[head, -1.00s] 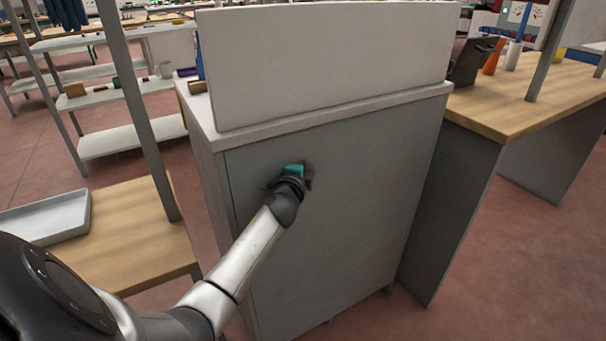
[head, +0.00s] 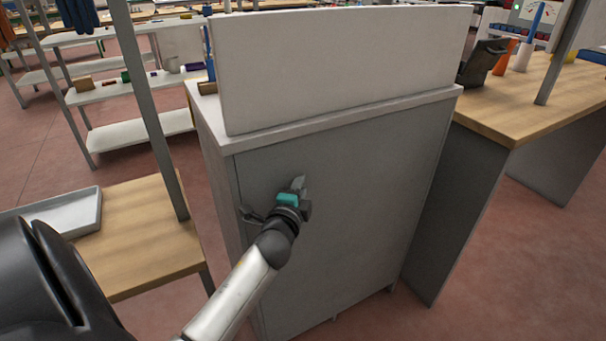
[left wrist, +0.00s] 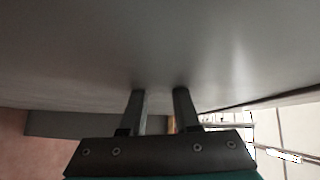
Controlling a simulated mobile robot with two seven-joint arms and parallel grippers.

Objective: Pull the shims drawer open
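A grey cabinet (head: 345,215) with a pale top stands in the middle of the head view. The face towards me is a plain panel with no drawer front, handle or label that I can make out, so I cannot pick out the shims drawer. My left gripper (head: 298,187) is in front of the upper part of this panel. In the left wrist view, its two fingers (left wrist: 160,97) stand apart with nothing between them, and a plain grey surface (left wrist: 150,45) fills the top. I cannot tell whether the fingertips touch the panel. My right gripper is not in view.
A white upright board (head: 340,65) stands on the cabinet top. A wooden table with a grey tray (head: 62,212) is at left, beside a grey post (head: 150,110). A wooden workbench (head: 530,105) adjoins at right. White shelves (head: 140,133) stand behind. Floor shows in front at right.

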